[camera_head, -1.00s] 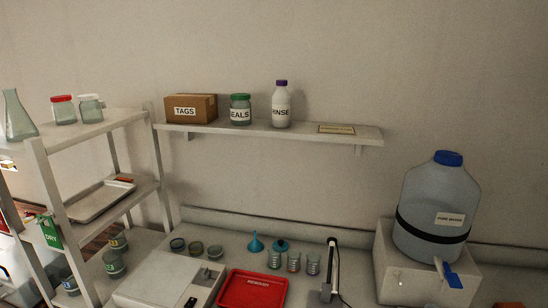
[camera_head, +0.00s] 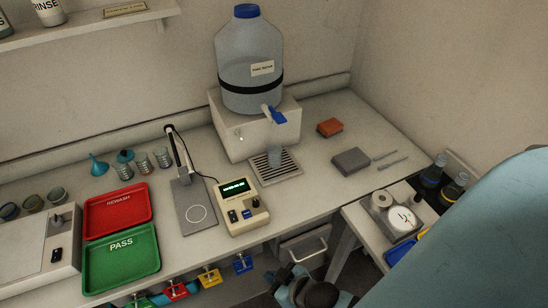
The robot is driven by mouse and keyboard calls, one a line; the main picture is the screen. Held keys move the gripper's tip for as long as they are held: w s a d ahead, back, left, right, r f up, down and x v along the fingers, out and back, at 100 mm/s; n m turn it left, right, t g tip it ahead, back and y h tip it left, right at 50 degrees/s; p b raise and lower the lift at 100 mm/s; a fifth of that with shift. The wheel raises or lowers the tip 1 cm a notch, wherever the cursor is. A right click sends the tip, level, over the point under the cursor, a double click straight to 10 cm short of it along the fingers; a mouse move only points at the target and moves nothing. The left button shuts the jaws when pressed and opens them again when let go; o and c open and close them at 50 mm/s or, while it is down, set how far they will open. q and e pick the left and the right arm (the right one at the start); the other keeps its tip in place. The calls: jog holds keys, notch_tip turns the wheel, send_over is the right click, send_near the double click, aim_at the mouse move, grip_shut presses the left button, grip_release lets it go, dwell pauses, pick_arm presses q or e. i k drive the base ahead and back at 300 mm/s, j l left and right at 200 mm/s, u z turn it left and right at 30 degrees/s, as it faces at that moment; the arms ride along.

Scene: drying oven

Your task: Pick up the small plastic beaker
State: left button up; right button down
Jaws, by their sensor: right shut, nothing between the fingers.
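My right gripper (camera_head: 285,273) is at the bottom of the view, in front of the bench edge. It is shut and empty, well apart from the beaker. My left gripper is not in view.
A meter with a green display (camera_head: 240,205) and a lamp stand (camera_head: 195,207) stand left of the drip tray. Red (camera_head: 117,208) and green (camera_head: 121,262) trays lie further left.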

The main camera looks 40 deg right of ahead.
aim_at(275, 151)
jog(key=z, duration=1.15)
jog(key=k+u, duration=0.25)
jog(key=u, duration=0.15)
jog(key=k+u, duration=0.2)
jog(key=u, duration=0.15)
jog(key=k+j+u, duration=0.2)
jog(key=u, duration=0.2)
